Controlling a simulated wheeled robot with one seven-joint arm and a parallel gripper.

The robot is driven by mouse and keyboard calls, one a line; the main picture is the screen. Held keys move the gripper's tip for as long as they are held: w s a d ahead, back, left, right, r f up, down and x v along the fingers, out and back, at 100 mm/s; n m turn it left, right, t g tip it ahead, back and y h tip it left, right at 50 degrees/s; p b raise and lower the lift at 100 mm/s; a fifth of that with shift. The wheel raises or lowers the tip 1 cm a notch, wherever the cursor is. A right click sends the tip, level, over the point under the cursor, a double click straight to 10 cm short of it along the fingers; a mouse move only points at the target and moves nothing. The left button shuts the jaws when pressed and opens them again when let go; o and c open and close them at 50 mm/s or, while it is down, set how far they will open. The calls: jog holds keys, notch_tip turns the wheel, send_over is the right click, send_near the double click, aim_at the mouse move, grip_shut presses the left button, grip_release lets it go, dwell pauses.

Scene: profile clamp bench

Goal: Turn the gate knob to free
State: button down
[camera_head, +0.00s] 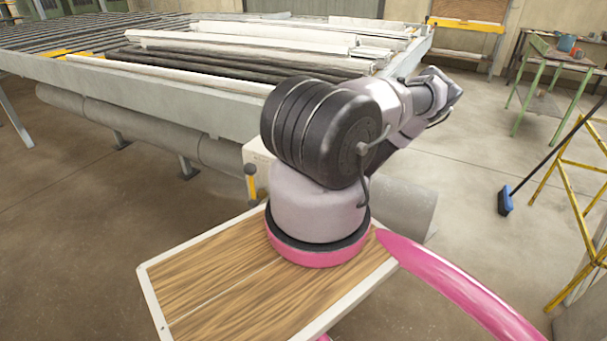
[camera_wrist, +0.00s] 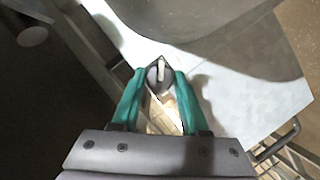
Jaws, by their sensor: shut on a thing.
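The gate knob (camera_wrist: 162,72) is a small round grey knob with a pale pointer bar across its face. In the wrist view the bar runs nearly along the picture's vertical, leaning slightly. My gripper (camera_wrist: 160,84) has green fingers, one on each side of the knob, and is shut on it. The knob's sides are partly covered by the fingertips. In the head view my arm reaches toward the bench's right end, and the gripper and knob are hidden there.
The clamp bench (camera_head: 215,97) carries long white and dark profiles (camera_head: 250,38). In the wrist view a pale panel (camera_wrist: 245,98) lies right of the knob, with a bar handle (camera_wrist: 279,140) at lower right. A broom (camera_head: 506,199) and yellow trestle (camera_head: 567,184) stand right.

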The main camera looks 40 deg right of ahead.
jog(key=shift+a+f+n+t+h, duration=0.1)
jog(key=shift+n+t+h, duration=0.45)
jog(key=shift+n, duration=1.15)
jog(key=shift+f+n+t+h, duration=0.15)
jog(key=shift+n+t, duration=0.8)
jog(key=shift+n, duration=0.75)
jog(key=shift+c, duration=2.1)
grip_release()
jog(key=shift+s, duration=0.1)
jog(key=s, duration=1)
jog(key=shift+s, duration=0.3)
